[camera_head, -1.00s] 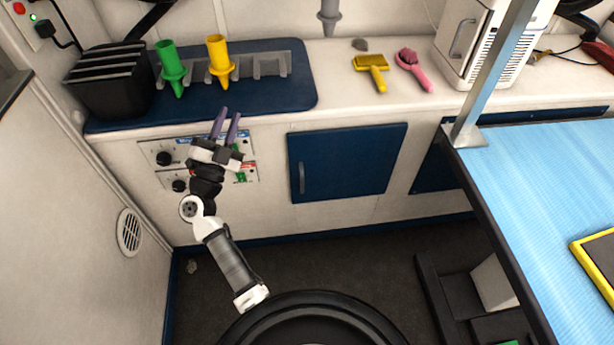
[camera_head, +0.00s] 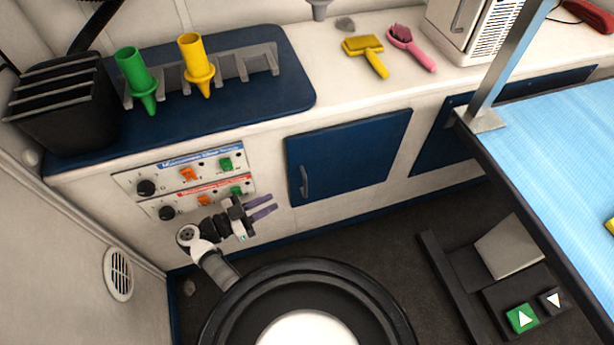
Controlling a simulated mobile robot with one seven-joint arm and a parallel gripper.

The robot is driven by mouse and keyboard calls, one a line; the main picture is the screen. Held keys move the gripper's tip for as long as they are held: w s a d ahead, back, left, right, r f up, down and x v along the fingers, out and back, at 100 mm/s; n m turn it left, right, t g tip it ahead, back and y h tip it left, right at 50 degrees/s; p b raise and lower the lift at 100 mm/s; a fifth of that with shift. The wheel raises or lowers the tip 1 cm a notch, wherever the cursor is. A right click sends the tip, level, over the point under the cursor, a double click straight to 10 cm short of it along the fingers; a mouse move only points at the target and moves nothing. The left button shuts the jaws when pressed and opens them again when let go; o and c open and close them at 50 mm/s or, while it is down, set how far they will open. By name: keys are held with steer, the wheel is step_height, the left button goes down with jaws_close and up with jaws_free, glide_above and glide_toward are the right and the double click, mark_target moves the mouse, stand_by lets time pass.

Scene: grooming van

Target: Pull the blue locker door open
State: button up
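The blue locker door (camera_head: 350,155) is set in the white cabinet front, at the middle of the view. It looks closed, flush with the frame. Its grey vertical handle (camera_head: 304,182) is at the door's left edge. My gripper (camera_head: 268,208) is below and left of the handle, in front of the cabinet, with its purple fingers pointing right. The two fingers are apart with nothing between them. The gripper appears not to touch the handle or door.
A control panel (camera_head: 187,180) with knobs and switches is left of the door. The counter (camera_head: 300,107) above holds nozzles, brushes and a black rack (camera_head: 60,105). The blue-topped table (camera_head: 560,130) stands at right. A foot pedal unit (camera_head: 515,290) lies on the floor below it.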

steer(key=p, duration=0.1)
glide_above(311, 184)
steer(key=s, duration=0.3)
steer(key=shift+s, duration=0.15)
jaws_close()
